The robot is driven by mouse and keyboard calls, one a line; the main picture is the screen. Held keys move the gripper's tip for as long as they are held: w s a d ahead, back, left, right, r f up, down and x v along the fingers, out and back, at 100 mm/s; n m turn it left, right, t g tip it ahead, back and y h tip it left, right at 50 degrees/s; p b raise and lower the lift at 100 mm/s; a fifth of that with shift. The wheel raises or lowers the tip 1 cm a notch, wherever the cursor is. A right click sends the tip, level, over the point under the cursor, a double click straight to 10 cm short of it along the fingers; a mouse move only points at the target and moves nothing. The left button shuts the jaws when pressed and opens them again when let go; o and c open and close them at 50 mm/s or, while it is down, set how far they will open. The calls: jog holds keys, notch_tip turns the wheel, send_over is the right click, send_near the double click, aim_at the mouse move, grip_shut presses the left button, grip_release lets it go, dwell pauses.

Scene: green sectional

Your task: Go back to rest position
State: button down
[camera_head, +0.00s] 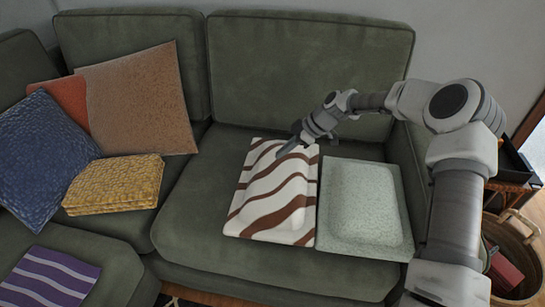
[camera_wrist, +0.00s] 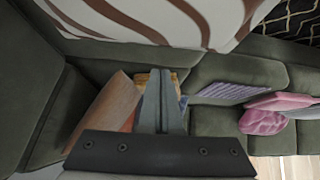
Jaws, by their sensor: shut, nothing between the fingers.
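My gripper (camera_head: 288,151) is shut and empty at the end of my arm, which reaches in from the right. In the head view its fingertips are over or beside the far part of a white pillow with brown wavy stripes (camera_head: 264,204). I cannot tell whether they touch it. In the wrist view the closed fingers (camera_wrist: 160,85) point along the sofa, and the striped pillow (camera_wrist: 170,22) fills the top. A pale grey-green pillow (camera_head: 365,208) lies flat to the right of the striped one.
The green sofa (camera_head: 190,205) holds a brown pillow (camera_head: 140,98), a blue pillow (camera_head: 42,140), folded yellow cloth (camera_head: 115,184) and a purple striped cloth (camera_head: 50,279). A wicker basket (camera_head: 518,240) stands at right. Pink cushions (camera_wrist: 264,122) show in the wrist view.

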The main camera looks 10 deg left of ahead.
jog(key=s+d+r+m+t+h, duration=0.1)
jog(key=s+d+r+m+h, duration=0.25)
jog(key=s+d+r, duration=0.45)
jog(key=s+d+r+m+t+h, duration=0.1)
jog(key=s+d+r+m+h, duration=0.3)
jog(key=s+r, duration=0.65)
jog(key=s+d+r+m+t, duration=0.1)
jog(key=s+d+r+m, duration=0.15)
jog(key=s, duration=0.35)
jog(key=s+d+r+m+t, duration=0.1)
jog(key=s+d+r+m, duration=0.1)
jog(key=s+m, duration=0.25)
jog(key=s+d+r+m+t, duration=0.1)
jog(key=s+d+r+m, duration=0.15)
jog(key=s, duration=0.35)
notch_tip(320, 180, up, 19)
jog(key=p, duration=2)
jog(key=shift+s+a+r+m, duration=0.15)
jog(key=shift+s+a+m, duration=0.15)
jog(key=shift+s, duration=0.1)
